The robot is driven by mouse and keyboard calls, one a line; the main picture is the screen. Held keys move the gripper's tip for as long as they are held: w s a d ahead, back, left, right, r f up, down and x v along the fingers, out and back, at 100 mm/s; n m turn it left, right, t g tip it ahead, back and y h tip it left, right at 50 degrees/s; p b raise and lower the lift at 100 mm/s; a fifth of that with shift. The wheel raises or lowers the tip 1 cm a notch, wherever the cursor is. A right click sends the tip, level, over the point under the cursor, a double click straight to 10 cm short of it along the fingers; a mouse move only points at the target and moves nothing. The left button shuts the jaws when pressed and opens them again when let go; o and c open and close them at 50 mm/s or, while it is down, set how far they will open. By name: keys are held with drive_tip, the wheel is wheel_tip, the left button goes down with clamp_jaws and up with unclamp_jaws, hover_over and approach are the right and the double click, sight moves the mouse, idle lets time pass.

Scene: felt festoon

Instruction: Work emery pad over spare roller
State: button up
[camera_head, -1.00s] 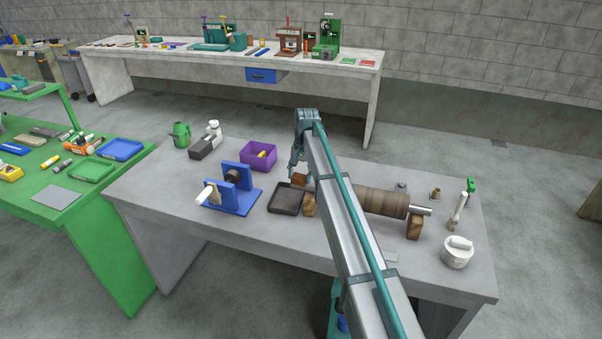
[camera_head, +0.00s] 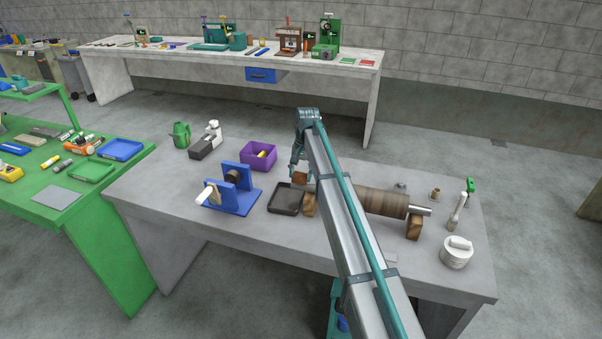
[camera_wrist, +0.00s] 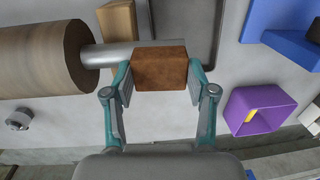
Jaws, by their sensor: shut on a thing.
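The spare roller is a brown cylinder (camera_head: 383,202) with metal shaft ends, lying across wooden blocks on the grey bench. Its large drum also shows at the left of the wrist view (camera_wrist: 42,58). The emery pad is a reddish-brown block (camera_wrist: 160,69), held between the two fingers of my gripper (camera_wrist: 160,82). In the wrist view the pad lies over the end of the roller's shaft, beside the drum; I cannot tell whether it touches. In the head view the pad (camera_head: 299,178) is at the roller's left end, and my arm hides the middle of the roller.
A dark tray (camera_head: 287,199) lies left of the roller. Wooden support blocks (camera_head: 414,227) stand under the shaft. The bench front left is clear.

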drive_tip(key=shift+s+a+f, duration=0.1)
drive_tip(key=shift+s, duration=0.15)
drive_tip(key=shift+r+p, duration=1.65)
drive_tip(key=shift+r, duration=1.9)
drive_tip(key=shift+w, duration=0.1)
